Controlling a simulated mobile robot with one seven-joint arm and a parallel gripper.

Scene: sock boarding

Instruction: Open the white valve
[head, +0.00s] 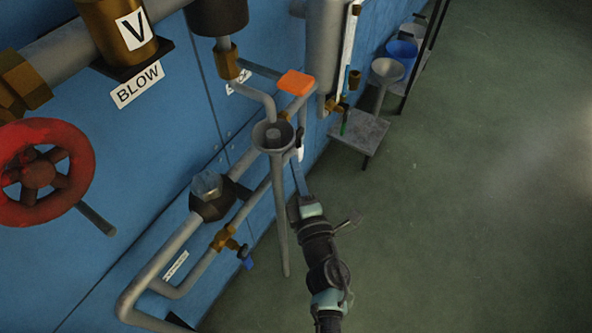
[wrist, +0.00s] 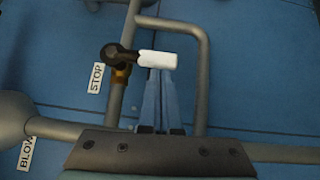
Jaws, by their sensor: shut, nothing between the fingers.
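The white valve handle (wrist: 158,60) lies sideways in the wrist view, on a dark lever (wrist: 120,53) above a brass fitting on a grey pipe. In the head view a small part of the white handle (head: 300,153) shows by the pipe, right of the grey funnel. My gripper (wrist: 160,74) has its two blue fingers together with nothing between them. The fingertips meet the lower edge of the white handle in the wrist view; I cannot tell if they touch it. In the head view my gripper (head: 297,163) reaches up to the handle.
Grey pipes (wrist: 201,80) run beside and behind my fingers, with a STOP label (wrist: 96,78) at left. The grey funnel (head: 273,134), orange handle (head: 295,83) and red wheel (head: 40,173) are left of or above my arm. The green floor at right is clear.

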